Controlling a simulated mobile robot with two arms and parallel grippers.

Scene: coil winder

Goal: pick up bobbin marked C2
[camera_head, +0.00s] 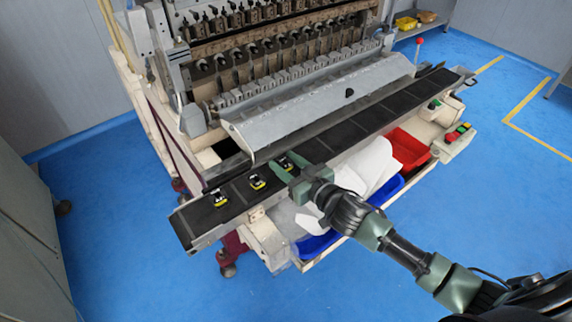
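One bobbin (220,198) is at the left, one (257,182) in the middle, and one (284,162) farther right. The markings are too small to read, so I cannot tell which is C2. My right gripper (282,160) reaches in from the right, low over the strip. Its green fingers stand apart on either side of the rightmost bobbin, partly hiding it. My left gripper is not in view.
The coil winder's sloping grey cover (315,105) rises just behind the strip. A red bin (408,149), a blue bin (318,244) and white material (368,168) sit below its front edge. The strip's right part is mostly clear. Blue floor lies around.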

